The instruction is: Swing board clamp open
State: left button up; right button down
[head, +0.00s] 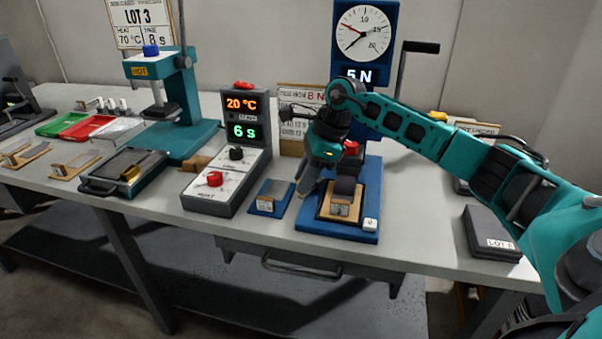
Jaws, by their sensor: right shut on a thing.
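The blue test stand (370,200) has a round dial reading up to 25 and a lit "5 N" display. On its base lies a small wooden board (340,208) with a label, under a dark block (345,187). A red part (351,148) shows just behind my right gripper. My right gripper (306,184) points down and left at the left side of the board, its fingers shut on a part of the board clamp. The gripper hides most of the clamp, so its exact pose is unclear. My left gripper is out of view.
A heater control box (232,170) reading 20 °C and 6 s stands left of the stand. A small blue plate (271,197) lies between them. A teal press (185,140) stands further left. A dark box (491,233) lies at the right edge, below my arm.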

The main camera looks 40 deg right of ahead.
jog(key=n, duration=0.2)
jog(key=s+d+n+g, duration=0.1)
jog(key=n, duration=0.1)
jog(key=shift+s+g+y, duration=0.15)
jog(key=shift+g+y, duration=0.15)
jog(key=shift+s+n, duration=0.1)
jog(key=shift+n, duration=0.2)
jog(key=c, duration=0.9)
grip_release()
jog(key=shift+d+r, duration=0.1)
